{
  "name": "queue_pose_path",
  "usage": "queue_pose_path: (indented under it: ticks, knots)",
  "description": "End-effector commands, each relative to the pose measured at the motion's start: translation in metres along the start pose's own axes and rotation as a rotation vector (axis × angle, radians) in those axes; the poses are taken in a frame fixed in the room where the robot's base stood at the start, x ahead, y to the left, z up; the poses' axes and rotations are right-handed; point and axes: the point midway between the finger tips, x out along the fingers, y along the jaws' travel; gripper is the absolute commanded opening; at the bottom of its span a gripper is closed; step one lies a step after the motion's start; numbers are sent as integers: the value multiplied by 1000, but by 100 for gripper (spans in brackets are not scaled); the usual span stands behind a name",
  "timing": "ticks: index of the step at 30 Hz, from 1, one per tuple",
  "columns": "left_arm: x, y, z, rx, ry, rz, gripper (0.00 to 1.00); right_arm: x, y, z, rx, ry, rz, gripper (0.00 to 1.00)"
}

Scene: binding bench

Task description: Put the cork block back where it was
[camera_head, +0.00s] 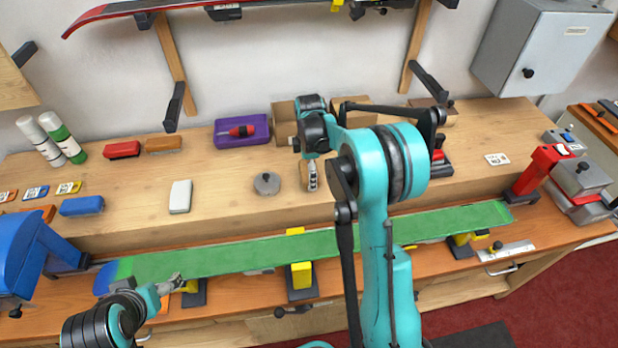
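A light brown block (304,175), which looks like the cork block, is at the fingers of my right gripper (313,180). The gripper points down over the raised wooden shelf, right of the round grey puck, and appears shut on the block. The fingers hide part of it, and I cannot tell whether it touches the shelf. My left gripper (174,283) is low at the left, by the near edge of the green ski base (225,258). It looks empty, but its finger gap is too small to make out.
A grey puck (267,184), a white block (180,196), a purple tray (242,130), red (122,149) and orange-brown (163,144) blocks, and a blue block (82,206) stand on the shelf. Cardboard boxes (284,126) are behind my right gripper. Free shelf lies between the puck and white block.

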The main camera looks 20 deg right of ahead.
Motion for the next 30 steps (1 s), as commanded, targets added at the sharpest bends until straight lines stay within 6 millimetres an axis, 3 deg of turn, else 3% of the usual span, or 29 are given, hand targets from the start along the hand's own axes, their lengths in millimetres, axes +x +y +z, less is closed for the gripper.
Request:
queue_pose_path:
  ticks: [3,14,15,16,26,30]
  knots:
    - [6,0,4,0,0,0,78,18,0,0,0,0,0,43]
    - [7,0,5,0,0,0,78,21,0,0,0,0,0,43]
    - [8,0,6,0,0,0,78,22,0,0,0,0,0,92]
    - [7,0,5,0,0,0,78,21,0,0,0,0,0,100]
    - [7,0,5,0,0,0,78,20,0,0,0,0,0,100]
    - [3,0,2,0,0,0,78,11,0,0,0,0,0,100]
